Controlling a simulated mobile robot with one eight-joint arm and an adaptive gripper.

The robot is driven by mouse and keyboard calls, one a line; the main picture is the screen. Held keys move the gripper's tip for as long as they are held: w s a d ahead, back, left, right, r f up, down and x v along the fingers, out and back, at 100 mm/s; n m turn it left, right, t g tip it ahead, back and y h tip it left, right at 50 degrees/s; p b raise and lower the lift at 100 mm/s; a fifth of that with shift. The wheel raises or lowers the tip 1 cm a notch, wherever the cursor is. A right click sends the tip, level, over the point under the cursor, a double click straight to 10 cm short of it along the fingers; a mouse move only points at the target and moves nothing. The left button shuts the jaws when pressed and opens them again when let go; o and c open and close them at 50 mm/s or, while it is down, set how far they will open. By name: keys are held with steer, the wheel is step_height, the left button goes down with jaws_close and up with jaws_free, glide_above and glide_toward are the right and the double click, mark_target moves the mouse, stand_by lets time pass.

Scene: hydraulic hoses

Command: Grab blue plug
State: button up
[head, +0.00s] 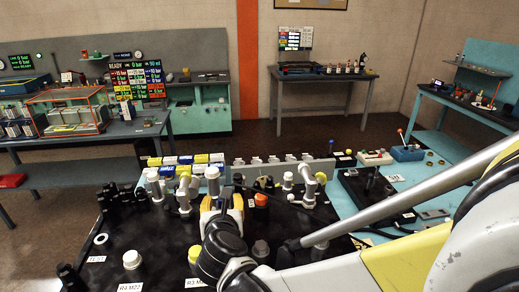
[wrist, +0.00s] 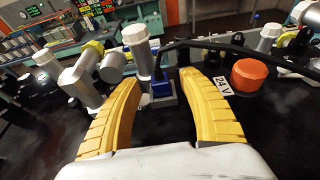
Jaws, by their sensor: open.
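The blue plug (wrist: 161,89) shows in the wrist view as a small blue block with a dark upper part, low on the dark bench top. It stands between and beyond the two yellow fingers of my open gripper (wrist: 160,79), with nothing held. A black cable (wrist: 205,43) arches above it to the right. In the head view my gripper (head: 222,203) is over the middle of the dark bench, and I cannot make out the plug there.
A grey-white cylinder (wrist: 141,50) stands close beside the plug. A red-orange cap (wrist: 252,76) and a "24 V" label (wrist: 222,86) lie right of the right finger. Grey pipe fittings (wrist: 85,75) crowd the left. Several black fittings (head: 115,203) stand at the bench's left.

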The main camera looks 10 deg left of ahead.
steer(key=shift+x, duration=1.05)
steer(key=shift+s, duration=0.1)
jaws_close()
